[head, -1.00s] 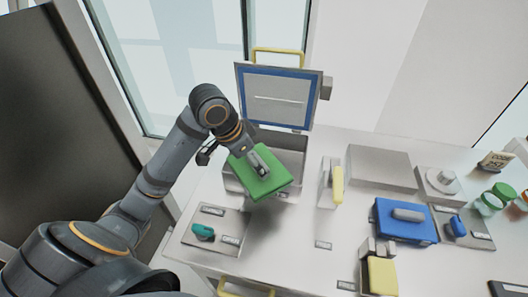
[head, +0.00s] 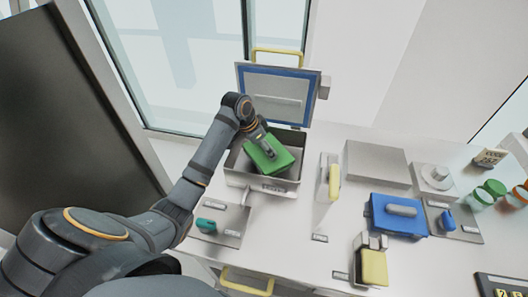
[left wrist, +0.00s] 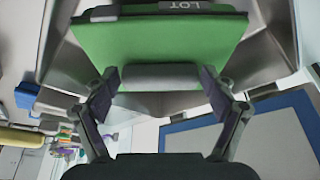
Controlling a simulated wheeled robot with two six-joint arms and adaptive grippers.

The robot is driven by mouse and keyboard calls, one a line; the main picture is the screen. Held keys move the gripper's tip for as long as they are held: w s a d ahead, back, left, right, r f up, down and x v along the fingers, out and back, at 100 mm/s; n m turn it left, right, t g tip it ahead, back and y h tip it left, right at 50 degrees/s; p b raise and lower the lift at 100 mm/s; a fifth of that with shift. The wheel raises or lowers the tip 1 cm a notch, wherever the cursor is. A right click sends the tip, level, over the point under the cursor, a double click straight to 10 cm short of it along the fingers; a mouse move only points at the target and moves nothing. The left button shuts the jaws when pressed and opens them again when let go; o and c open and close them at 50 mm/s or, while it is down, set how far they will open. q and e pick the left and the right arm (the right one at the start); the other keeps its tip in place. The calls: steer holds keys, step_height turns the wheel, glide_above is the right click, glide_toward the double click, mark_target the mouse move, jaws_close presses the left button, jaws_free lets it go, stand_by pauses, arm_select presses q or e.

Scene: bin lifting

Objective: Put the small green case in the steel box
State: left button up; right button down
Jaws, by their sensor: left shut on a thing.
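The green case (head: 262,160) is a flat green block with a grey handle. In the head view it is at the mouth of the steel box (head: 240,179), within the box's walls and a little tilted. My left gripper (head: 267,148) is shut on the case's handle, which shows between the two fingers in the left wrist view (left wrist: 160,78). The box's lid (head: 278,95) stands open at the back, with a blue seal and a yellow handle. How far the case is above the box floor I cannot tell. My right gripper is not in view.
A plate with a teal knob (head: 206,225) lies in front of the box. A white stand with a yellow handle (head: 334,183) is to its right. Further right are a grey block (head: 377,166), a blue case (head: 398,224) and a yellow-fronted item (head: 374,267).

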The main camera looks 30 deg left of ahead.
mark_target(264, 153)
arm_select(q)
steer(key=shift+f+p, duration=0.3)
steer(key=shift+f, duration=1.15)
steer(key=shift+w+f+p, duration=0.2)
steer(key=shift+p, duration=0.1)
steer(key=shift+f, duration=0.3)
steer(key=o, duration=1.7)
steer(key=shift+r, duration=0.1)
steer(key=b+v, duration=0.1)
steer(key=v, duration=1.1)
steer(key=shift+a, duration=0.1)
